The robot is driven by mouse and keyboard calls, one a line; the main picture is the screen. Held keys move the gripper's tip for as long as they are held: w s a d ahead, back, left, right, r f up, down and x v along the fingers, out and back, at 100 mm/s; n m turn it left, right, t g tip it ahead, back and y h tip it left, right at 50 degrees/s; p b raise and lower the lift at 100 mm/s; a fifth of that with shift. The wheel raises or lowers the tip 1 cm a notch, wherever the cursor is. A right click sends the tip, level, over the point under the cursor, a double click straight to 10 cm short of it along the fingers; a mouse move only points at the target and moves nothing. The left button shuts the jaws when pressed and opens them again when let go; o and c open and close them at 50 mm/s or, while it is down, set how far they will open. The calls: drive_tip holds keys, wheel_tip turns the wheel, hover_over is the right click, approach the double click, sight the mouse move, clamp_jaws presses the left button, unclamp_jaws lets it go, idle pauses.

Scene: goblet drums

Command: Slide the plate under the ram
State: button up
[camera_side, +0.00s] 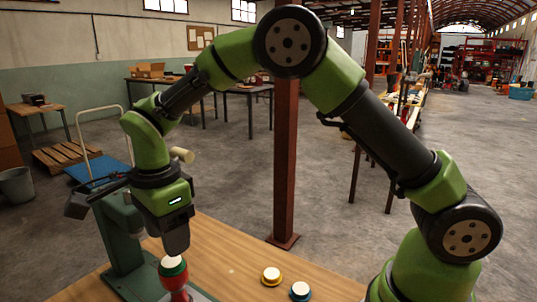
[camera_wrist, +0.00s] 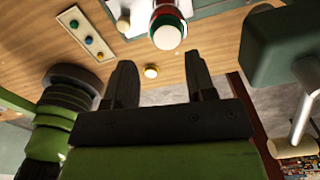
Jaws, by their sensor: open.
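My gripper (camera_side: 178,250) points down beside the green press (camera_side: 112,232). In the wrist view its two fingers (camera_wrist: 159,62) stand apart with nothing between them. A red and green goblet drum with a white top (camera_side: 173,267) stands upright just below the gripper in the side view. In the wrist view the drum (camera_wrist: 166,35) lies beyond the fingertips, and I see no contact. A pale grey plate (camera_wrist: 208,6) shows at the top edge, beside the drum and mostly cut off. The dark green block (camera_wrist: 278,45) at right appears to be the press head; its ram is not clear.
Two small white-topped discs, one yellow-rimmed (camera_side: 271,276) and one blue-rimmed (camera_side: 300,291), lie on the wooden table (camera_side: 235,262). A pale strip (camera_wrist: 86,34) with three coloured knobs lies at upper left in the wrist view. A pale rod (camera_wrist: 304,105) hangs by the press block.

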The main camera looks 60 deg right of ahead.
drive_tip(key=shift+w+r+m, duration=0.45)
drive_tip(key=shift+w+m, duration=0.15)
drive_tip(key=shift+m, duration=0.4)
wheel_tip(320, 180, down, 6)
drive_tip(key=shift+s+r, duration=0.1)
wheel_tip(320, 180, up, 6)
drive_tip(key=shift+f, duration=0.15)
drive_tip(key=d+f+m, duration=0.3)
drive_tip(key=d+f, duration=0.1)
drive_tip(key=d, duration=0.4)
drive_tip(key=m, duration=0.3)
hover_over(247, 265)
wheel_tip(247, 265, down, 4)
drive_tip(key=r, duration=0.1)
wheel_tip(247, 265, down, 10)
drive_tip(key=shift+f, duration=0.25)
drive_tip(key=s+a+r+n+t, duration=0.1)
drive_tip(key=r+n, duration=0.3)
drive_tip(key=r, duration=0.5)
drive_tip(key=s+a+r+n+t, duration=0.1)
drive_tip(key=s+r+n, duration=0.3)
drive_tip(key=r, duration=0.5)
drive_tip(key=s+a+r+n+t, duration=0.1)
drive_tip(key=s+r+n+t, duration=0.1)
drive_tip(key=r+n, duration=0.3)
drive_tip(key=shift+s+a+r+y, duration=0.25)
drive_tip(key=shift+s+r+y, duration=0.25)
drive_tip(key=shift+r, duration=1.55)
drive_tip(key=shift+s, duration=0.1)
